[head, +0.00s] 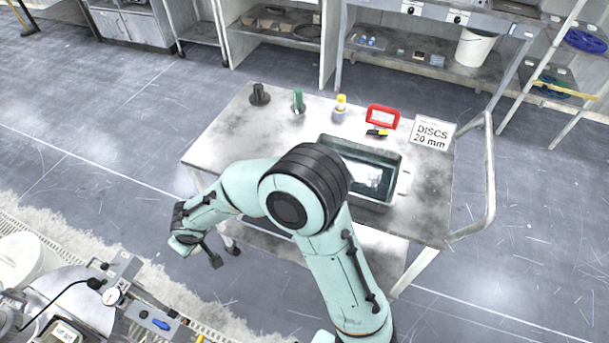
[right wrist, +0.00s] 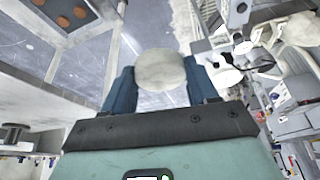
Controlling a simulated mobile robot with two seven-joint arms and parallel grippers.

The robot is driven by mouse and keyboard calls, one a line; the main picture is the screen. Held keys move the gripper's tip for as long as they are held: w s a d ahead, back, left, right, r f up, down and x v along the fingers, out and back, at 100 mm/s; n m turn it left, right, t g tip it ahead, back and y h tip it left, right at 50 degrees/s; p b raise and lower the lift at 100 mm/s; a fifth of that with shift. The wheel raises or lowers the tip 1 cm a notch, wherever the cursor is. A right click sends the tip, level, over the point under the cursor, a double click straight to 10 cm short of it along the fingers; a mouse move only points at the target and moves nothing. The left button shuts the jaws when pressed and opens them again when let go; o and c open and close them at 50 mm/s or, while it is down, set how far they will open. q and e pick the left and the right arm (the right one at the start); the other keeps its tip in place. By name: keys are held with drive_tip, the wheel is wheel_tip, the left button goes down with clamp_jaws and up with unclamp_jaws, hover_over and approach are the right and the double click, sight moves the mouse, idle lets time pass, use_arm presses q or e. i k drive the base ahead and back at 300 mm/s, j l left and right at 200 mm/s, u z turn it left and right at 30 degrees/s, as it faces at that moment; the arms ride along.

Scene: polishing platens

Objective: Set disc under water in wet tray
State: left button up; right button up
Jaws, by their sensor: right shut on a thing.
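A pale round disc (right wrist: 160,70) sits between the two blue fingers of my right gripper (right wrist: 160,88) in the right wrist view. The gripper is shut on it. In the head view my right gripper (head: 214,260) hangs beyond the left front side of the cart, away from the tray; I cannot make out the disc there. The grey wet tray (head: 398,168) stands on the right part of the cart top, with clear, shiny water (head: 368,178) in it. My right arm's elbow hides its left side. My left gripper is not in view.
The steel cart (head: 235,140) carries a black knob-like piece (head: 260,95), a green piece (head: 298,100), a yellow-capped bottle (head: 340,108), a red frame (head: 383,117) and a discs sign (head: 432,133). A rail (head: 490,180) bounds its right. A machine (head: 80,295) stands lower left.

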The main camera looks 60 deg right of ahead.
sight(365, 181)
drive_tip(key=z, duration=1.5)
